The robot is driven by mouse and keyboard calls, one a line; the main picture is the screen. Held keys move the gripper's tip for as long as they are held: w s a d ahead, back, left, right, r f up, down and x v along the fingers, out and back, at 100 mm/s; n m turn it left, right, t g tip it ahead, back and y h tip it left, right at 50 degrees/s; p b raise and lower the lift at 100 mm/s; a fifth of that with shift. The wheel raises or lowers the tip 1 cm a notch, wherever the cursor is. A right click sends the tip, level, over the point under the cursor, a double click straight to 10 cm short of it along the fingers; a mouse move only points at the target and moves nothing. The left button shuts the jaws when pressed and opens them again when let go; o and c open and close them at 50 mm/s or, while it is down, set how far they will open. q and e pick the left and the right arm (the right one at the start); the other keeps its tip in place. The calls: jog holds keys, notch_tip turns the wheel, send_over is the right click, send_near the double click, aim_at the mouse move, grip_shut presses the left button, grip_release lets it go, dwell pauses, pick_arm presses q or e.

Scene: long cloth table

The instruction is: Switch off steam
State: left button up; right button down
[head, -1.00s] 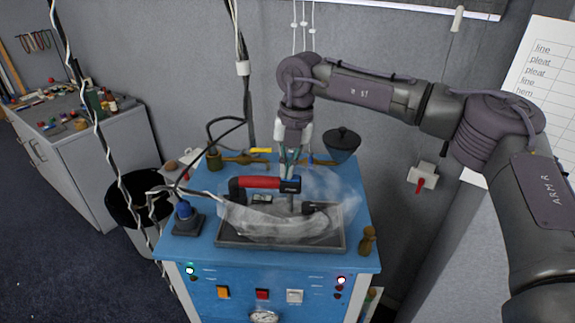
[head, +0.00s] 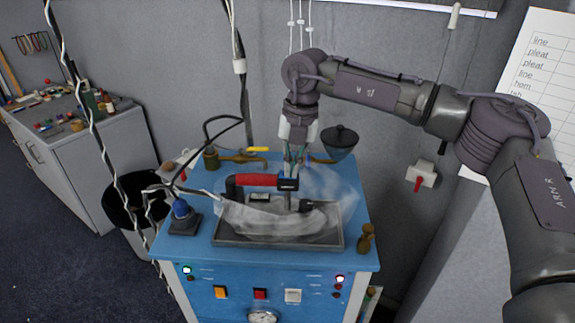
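A blue steam station (head: 200,268) stands in the middle. Its front carries an orange switch (head: 220,292), a red switch (head: 260,294) and a white switch (head: 293,296); their labels are too small to read. A steam iron with a red handle (head: 258,181) rests on a dark tray (head: 280,243) on top, with pale steam (head: 335,186) around it. My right gripper (head: 293,168) points down at the back of the station, behind the iron's handle end. Its fingertips are partly hidden, so whether they are open is unclear. My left gripper is out of view.
A green lamp (head: 187,270) and a reddish lamp (head: 339,279) glow on the front, above a gauge (head: 263,316). A blue-knobbed block (head: 182,216), a brass valve (head: 238,158), a dark funnel (head: 339,142) and a wooden figure (head: 366,238) stand on top. Cables hang at left.

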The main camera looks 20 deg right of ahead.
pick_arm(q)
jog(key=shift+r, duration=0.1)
pick_arm(e)
jog(key=shift+w+r+p, duration=0.15)
jog(key=shift+r+p, duration=0.2)
jog(key=shift+r, duration=0.1)
jog(key=r, duration=0.1)
jog(key=p, duration=0.1)
jog(key=r, duration=0.1)
jog(key=shift+d+r+p, duration=0.25)
jog(key=shift+r+p, duration=0.1)
jog(key=shift+p, duration=0.05)
pick_arm(q)
jog(key=b, duration=0.1)
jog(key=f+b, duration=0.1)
jog(key=b, duration=0.1)
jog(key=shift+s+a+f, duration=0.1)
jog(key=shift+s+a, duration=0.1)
pick_arm(e)
notch_tip(320, 180, up, 10)
jog(key=s+d, duration=0.1)
jog(key=shift+r, duration=0.2)
jog(key=shift+w+d, duration=0.1)
